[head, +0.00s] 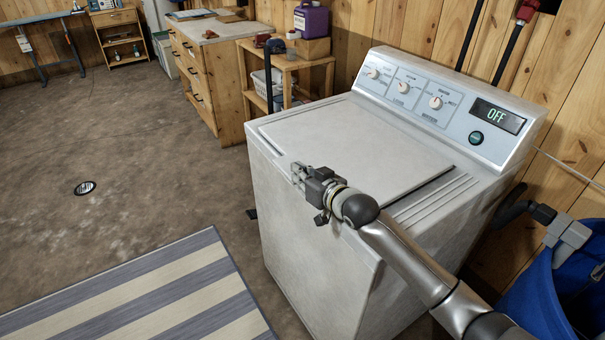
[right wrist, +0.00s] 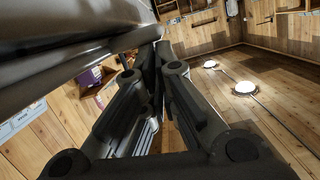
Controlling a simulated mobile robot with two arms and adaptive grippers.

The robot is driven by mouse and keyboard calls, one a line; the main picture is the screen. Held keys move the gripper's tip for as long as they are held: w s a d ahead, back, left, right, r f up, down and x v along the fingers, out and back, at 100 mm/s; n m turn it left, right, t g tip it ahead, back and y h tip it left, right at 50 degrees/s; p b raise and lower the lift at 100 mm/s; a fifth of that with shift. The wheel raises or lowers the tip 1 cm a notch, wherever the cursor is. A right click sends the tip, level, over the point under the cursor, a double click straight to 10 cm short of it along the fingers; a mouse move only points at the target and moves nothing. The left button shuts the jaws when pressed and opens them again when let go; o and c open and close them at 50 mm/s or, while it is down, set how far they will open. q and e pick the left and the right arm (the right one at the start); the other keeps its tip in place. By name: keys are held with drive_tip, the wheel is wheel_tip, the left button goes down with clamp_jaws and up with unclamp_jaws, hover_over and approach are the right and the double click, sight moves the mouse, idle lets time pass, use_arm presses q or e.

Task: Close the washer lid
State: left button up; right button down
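The white washer (head: 310,255) stands in the middle right of the head view, its panel reading OFF. Its lid (head: 350,140) lies flat or nearly flat over the top. A dark line shows along the lid's right edge, and I cannot tell whether it is fully flush. My right gripper (head: 299,174) is over the washer's front top edge, by the lid's front edge; contact cannot be told. In the right wrist view its fingers (right wrist: 156,55) come together with nothing seen between them. The lid cannot be made out there. My left gripper is not in view.
A blue bin (head: 535,300) stands right of the washer, with a dark hose and grey fitting (head: 568,234) above it. A wooden shelf (head: 300,68) and drawers (head: 205,80) stand behind left. A striped rug (head: 150,295) lies front left. The floor (head: 130,140) left of the washer is mostly clear.

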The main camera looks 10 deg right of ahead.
drive_tip(key=s+d+r+p, duration=0.25)
drive_tip(key=s+r, duration=0.35)
drive_tip(key=s, duration=0.3)
drive_tip(key=s+f+g+h, duration=0.3)
drive_tip(key=s+f+g, duration=0.2)
drive_tip(key=s+f, duration=1)
drive_tip(key=s+d+f+m+g+h, duration=0.1)
drive_tip(key=s+d+f+g, duration=0.15)
drive_tip(key=s, duration=0.75)
drive_tip(key=s+d+f+g+h, duration=0.15)
drive_tip(key=s+g, duration=0.25)
drive_tip(key=s, duration=0.6)
wheel_tip(320, 180, down, 25)
drive_tip(key=a, duration=0.1)
drive_tip(key=s+d+f+g, duration=0.2)
drive_tip(key=s+d+f, duration=0.1)
drive_tip(key=s+f, duration=1.4)
drive_tip(key=shift+s+f+n, duration=0.3)
drive_tip(key=shift+s+f, duration=0.1)
